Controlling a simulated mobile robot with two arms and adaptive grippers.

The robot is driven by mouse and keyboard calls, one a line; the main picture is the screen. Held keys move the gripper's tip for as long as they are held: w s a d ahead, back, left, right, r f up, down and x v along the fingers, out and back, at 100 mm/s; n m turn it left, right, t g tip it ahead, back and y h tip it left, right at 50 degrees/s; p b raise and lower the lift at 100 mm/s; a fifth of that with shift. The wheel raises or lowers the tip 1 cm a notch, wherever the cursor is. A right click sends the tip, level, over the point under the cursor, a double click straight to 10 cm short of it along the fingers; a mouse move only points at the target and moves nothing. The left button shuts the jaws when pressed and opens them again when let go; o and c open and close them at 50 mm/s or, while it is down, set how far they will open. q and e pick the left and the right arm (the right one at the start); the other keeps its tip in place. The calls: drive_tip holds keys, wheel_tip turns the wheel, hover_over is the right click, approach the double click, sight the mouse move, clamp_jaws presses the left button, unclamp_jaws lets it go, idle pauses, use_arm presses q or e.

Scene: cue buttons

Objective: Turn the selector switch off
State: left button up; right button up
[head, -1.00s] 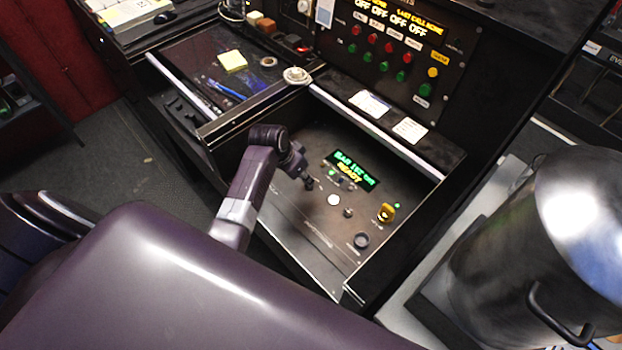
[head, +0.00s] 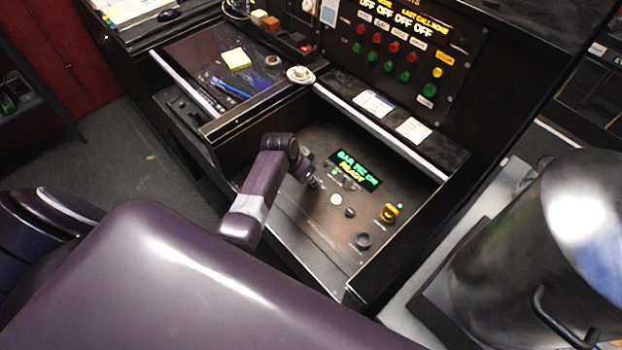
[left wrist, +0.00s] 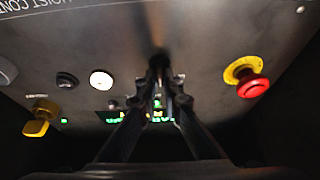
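The sloped black control panel (head: 300,220) carries a yellow knob (head: 389,213), a small black knob (head: 350,212), a white button (head: 336,199) and a lit green-and-yellow display (head: 356,170). I cannot tell which control is the selector switch. My left gripper (head: 315,183) is low at the panel, left of the white button. In the left wrist view, the gripper's fingertips (left wrist: 165,73) are close together before a dark spot or part on the panel; whether they hold it is unclear. The yellow knob (left wrist: 40,118) and white button (left wrist: 101,79) lie left of them. My right gripper is not in view.
A red button on a yellow ring (left wrist: 245,80) sits right of the fingers in the left wrist view. A larger black round control (head: 362,240) is near the panel's front. Raised walls edge the panel. A metal drum (head: 500,250) stands at right.

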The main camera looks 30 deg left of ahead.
use_arm(q)
clamp_jaws()
drive_tip(key=shift+d+r+n+y+p, duration=0.15)
drive_tip(key=shift+n+y+p, duration=0.25)
drive_tip(key=shift+n+p, duration=0.75)
drive_tip(key=shift+n+y+p, duration=0.5)
drive_tip(key=shift+n+p, duration=0.25)
drive_tip(key=shift+n, duration=0.5)
drive_tip(key=shift+d+n+y, duration=0.1)
drive_tip(key=shift+n+y, duration=0.3)
drive_tip(key=shift+n, duration=0.7)
drive_tip(key=shift+n+y, duration=0.4)
drive_tip(key=shift+n, duration=0.6)
drive_tip(key=o, duration=0.6)
unclamp_jaws()
drive_tip(key=shift+f, duration=0.2)
